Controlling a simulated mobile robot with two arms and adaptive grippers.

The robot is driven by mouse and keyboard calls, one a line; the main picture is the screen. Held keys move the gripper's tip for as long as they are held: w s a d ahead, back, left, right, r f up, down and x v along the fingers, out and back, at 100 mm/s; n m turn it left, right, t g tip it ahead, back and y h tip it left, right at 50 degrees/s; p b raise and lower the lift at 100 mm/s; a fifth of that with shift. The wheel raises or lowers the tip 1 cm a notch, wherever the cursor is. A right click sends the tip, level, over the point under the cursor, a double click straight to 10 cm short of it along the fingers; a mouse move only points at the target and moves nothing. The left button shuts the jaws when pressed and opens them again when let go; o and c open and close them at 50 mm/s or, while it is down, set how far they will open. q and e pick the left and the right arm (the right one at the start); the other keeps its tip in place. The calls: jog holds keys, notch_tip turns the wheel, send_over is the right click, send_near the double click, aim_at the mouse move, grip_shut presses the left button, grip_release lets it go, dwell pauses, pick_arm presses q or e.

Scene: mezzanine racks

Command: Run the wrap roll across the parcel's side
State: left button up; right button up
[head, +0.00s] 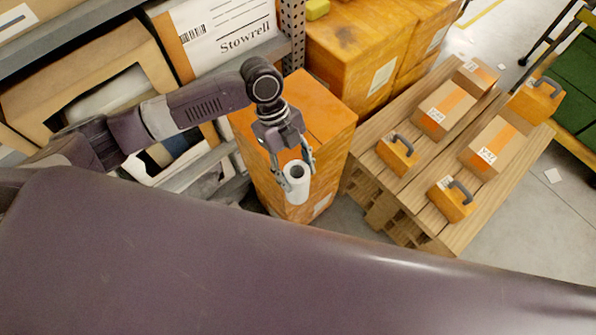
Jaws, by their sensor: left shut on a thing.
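My left gripper (292,166) is shut on a white wrap roll (297,187), a short tube with a dark hole in its upper end. The gripper points down, and the roll shows in front of the near side of a tall orange parcel (322,110). I cannot tell whether the roll touches the parcel. Part of the parcel's side is hidden behind the gripper and roll. My right gripper is not in view.
A wooden pallet (418,212) to the right carries several cartons and orange cases. Larger orange boxes (355,45) stand behind the parcel. A grey rack with boxes (90,75) is at the left.

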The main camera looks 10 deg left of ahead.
pick_arm(q)
jog(key=shift+w+a, duration=0.15)
jog(key=shift+a, duration=0.05)
